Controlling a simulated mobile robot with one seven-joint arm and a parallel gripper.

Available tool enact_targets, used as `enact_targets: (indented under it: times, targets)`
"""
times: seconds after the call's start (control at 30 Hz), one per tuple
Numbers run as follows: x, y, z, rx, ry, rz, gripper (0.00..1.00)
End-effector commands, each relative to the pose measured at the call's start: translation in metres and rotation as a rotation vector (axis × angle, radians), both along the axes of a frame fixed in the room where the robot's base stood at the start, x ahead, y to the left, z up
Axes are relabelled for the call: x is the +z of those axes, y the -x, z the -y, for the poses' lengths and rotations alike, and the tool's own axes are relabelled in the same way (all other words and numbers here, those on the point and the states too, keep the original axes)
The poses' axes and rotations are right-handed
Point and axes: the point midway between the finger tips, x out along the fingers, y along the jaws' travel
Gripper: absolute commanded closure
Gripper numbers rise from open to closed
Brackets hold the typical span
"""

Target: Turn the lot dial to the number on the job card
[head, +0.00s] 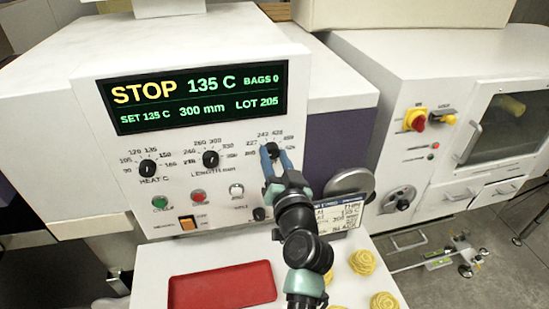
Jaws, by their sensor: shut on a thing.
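The lot dial (272,148) is a small black knob on the right of the white machine's front panel, with small numbers around it. My gripper (271,155) is shut on this dial, its blue fingers on either side of the knob. The display (196,92) reads STOP, 135 C, BAGS 0, SET 135 C, 300 mm and LOT 205. The job card (345,214) stands below and right of the dial.
The heat dial (147,167) and length dial (210,158) sit left of the lot dial. Buttons (198,196) and an orange switch (187,223) lie below. A red tray (222,285) and yellow rosettes (362,262) lie in front. A second machine (400,75) stands right.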

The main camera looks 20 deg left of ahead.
Motion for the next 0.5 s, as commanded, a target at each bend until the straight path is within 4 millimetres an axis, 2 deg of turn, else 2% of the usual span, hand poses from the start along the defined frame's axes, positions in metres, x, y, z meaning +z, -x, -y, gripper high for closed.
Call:
enact_targets:
  times: [0.5]
  targets:
    - [-0.0009,-0.0002,0.0005,-0.001,-0.318,-0.216,1.00]
